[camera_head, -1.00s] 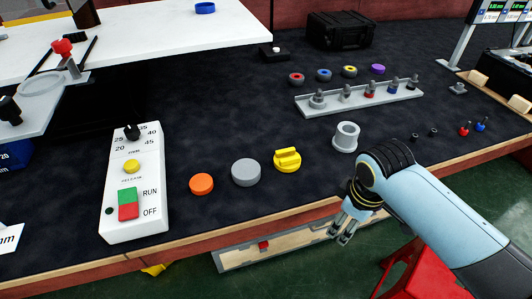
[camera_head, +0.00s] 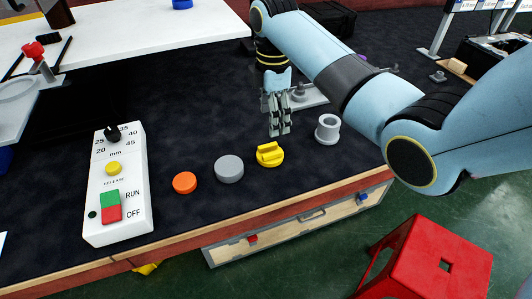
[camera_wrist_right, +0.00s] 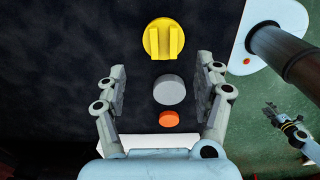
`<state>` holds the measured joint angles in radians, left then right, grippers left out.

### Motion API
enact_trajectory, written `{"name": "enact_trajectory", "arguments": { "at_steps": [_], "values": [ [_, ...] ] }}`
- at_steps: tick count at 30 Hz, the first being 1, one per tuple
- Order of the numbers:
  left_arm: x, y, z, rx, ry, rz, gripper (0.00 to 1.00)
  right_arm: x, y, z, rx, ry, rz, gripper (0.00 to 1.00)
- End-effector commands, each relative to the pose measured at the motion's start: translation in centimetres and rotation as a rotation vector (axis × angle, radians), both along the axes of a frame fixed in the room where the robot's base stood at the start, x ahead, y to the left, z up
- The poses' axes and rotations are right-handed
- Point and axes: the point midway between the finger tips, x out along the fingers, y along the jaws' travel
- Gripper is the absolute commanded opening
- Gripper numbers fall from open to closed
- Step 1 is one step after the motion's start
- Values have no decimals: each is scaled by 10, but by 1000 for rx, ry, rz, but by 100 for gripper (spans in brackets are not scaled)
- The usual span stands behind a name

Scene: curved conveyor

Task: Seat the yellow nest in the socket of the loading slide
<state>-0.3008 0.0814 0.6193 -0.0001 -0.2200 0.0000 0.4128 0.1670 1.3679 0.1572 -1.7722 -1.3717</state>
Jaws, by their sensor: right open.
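My right gripper (camera_head: 278,131) hangs fingers-down just behind and above the nest in the head view. In the right wrist view its two fingers are apart with nothing held between them. What looks like my left gripper (camera_wrist_right: 270,110) is small at the right of the wrist view; its jaws are unclear. I cannot make out the loading slide's socket with certainty.
A grey disc (camera_head: 229,169) and an orange disc (camera_head: 185,183) lie left of the nest; a grey hollow cylinder (camera_head: 327,130) stands to its right. A white control box (camera_head: 118,185) is farther left. A clamp with a red knob (camera_head: 33,50) is at the upper left.

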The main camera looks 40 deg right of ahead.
Motion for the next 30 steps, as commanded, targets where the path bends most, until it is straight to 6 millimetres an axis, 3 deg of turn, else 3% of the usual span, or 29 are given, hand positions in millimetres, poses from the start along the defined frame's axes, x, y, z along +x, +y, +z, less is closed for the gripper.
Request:
{"name": "enact_trajectory", "arguments": {
  "at_steps": [3,11,19,28,30],
  "values": [
    [0,-1,-4,-1,1,0,40,-2,1,-24,0,6,-1,69],
    [-1,-2,-7,-2,1,1,40,-2,2,-49,1,3,-2,69],
    [-1,-2,-13,-2,2,1,40,-5,8,-90,0,3,-3,69],
    [0,-2,-13,-2,1,1,40,-4,8,-96,-1,0,-3,69],
    [0,-2,-13,-2,1,1,40,-4,8,-96,-1,0,-3,63]
  ]
}}
